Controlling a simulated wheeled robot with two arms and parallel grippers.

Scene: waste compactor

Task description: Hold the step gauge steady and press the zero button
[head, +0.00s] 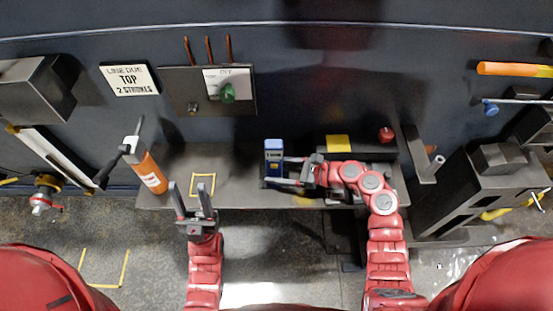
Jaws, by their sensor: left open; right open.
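A small blue device with a dark display, which looks like the step gauge (274,148), stands upright on the grey bench, right of its middle. A zero button on it is too small to make out. My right gripper (278,171) reaches in from the right and is open. Its fingers point left at the gauge's lower part; I cannot tell whether they touch it or straddle it. My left gripper (190,190) is open and empty. It points away from me over the front edge of the bench, left of the gauge, near a yellow outlined square (202,184).
An orange bottle (151,176) stands at the bench's left end. A black box (362,150) with a yellow patch and a red knob (385,134) lies behind my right arm. A panel with a green knob (227,93) is on the wall. The bench (235,165) is clear between the grippers.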

